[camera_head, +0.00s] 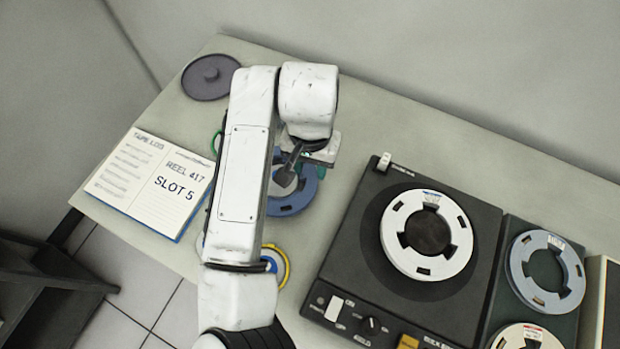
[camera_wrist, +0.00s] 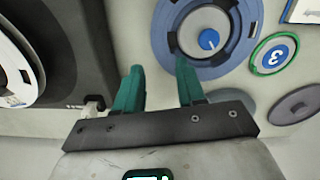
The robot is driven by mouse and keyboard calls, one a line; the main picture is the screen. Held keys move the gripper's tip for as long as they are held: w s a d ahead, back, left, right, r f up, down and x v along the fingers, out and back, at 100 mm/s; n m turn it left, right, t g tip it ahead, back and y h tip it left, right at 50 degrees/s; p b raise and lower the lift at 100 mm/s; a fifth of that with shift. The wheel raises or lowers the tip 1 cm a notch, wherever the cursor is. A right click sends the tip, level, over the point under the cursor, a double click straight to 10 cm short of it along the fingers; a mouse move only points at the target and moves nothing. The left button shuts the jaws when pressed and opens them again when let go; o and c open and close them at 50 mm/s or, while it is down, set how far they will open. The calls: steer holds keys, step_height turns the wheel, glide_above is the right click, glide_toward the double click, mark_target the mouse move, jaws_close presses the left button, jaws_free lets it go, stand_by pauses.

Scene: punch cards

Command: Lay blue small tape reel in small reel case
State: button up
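A blue slotted reel (camera_head: 292,203) lies on the table under my gripper, partly hidden by it. In the wrist view the blue reel (camera_wrist: 245,38) shows a grey middle and a small blue hub, at the top right. My gripper (camera_wrist: 158,72) has its two teal fingers apart with nothing between them; the right finger overlaps the reel's lower edge in the picture, and I cannot tell whether it touches. A second blue-grey reel (camera_head: 516,262) lies on the dark unit at the right. I cannot pick out the small reel case with certainty.
A tape deck with a white reel (camera_head: 391,235) stands right of my arm. An open log book (camera_head: 125,175) lies left. A round grey lid-like disc (camera_head: 196,82) lies at the back left. A green-rimmed disc marked 3 (camera_wrist: 273,54) and a yellow-rimmed disc (camera_head: 281,262) lie near the blue reel.

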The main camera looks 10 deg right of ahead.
mark_target(311, 187)
step_height(311, 187, down, 6)
steer(key=b, duration=0.4)
steer(key=shift+r, duration=0.25)
steer(key=shift+f+b, duration=0.9)
steer(key=shift+f, duration=0.7)
steer(key=shift+c, duration=0.4)
jaws_close()
steer(key=shift+r, duration=0.1)
steer(key=shift+r+p, duration=2.65)
steer(key=shift+r, duration=0.3)
